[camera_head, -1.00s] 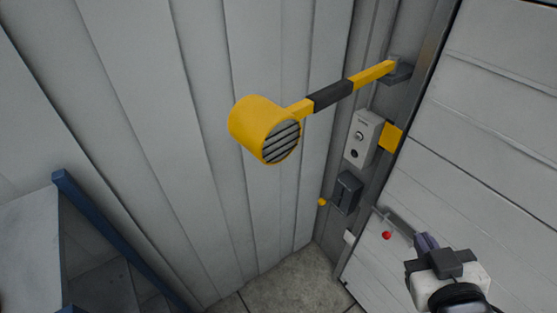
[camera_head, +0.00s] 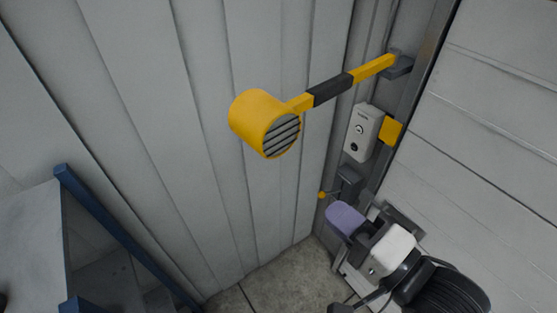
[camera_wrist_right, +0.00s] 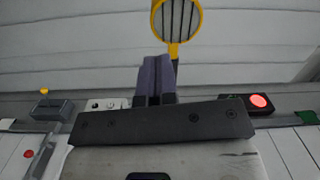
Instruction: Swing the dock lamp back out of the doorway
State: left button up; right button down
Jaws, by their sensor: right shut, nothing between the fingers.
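The dock lamp (camera_head: 265,124) has a yellow round head with a slatted grey face. Its yellow arm with a black grip sleeve (camera_head: 331,89) runs up right to a bracket (camera_head: 398,66) on the door frame. The lamp head also shows at the top of the right wrist view (camera_wrist_right: 177,18). My right gripper (camera_head: 343,217) has purple fingers and is shut and empty. It is below the lamp in the head view, apart from it, near the door frame. In the right wrist view its fingers (camera_wrist_right: 156,78) are together, overlapping the lamp's arm. My left gripper is not in view.
A grey control box (camera_head: 363,132) and a yellow block (camera_head: 391,131) sit on the frame under the lamp bracket. A dark box (camera_head: 348,181) is lower. The ribbed wall (camera_head: 150,120) stands behind the lamp. A blue rail (camera_head: 115,223) is at lower left. A red light (camera_wrist_right: 259,101) shows at right.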

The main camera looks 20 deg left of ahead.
jog(key=m, duration=0.1)
jog(key=p, duration=0.4)
send_near(269, 155)
jog(key=shift+m, duration=0.3)
jog(key=x, duration=0.5)
jog(key=shift+w+a+r, duration=0.1)
jog(key=shift+w+a, duration=0.1)
jog(key=shift+a, duration=0.2)
jog(key=shift+p+x, duration=0.35)
jog(key=shift+x, duration=0.45)
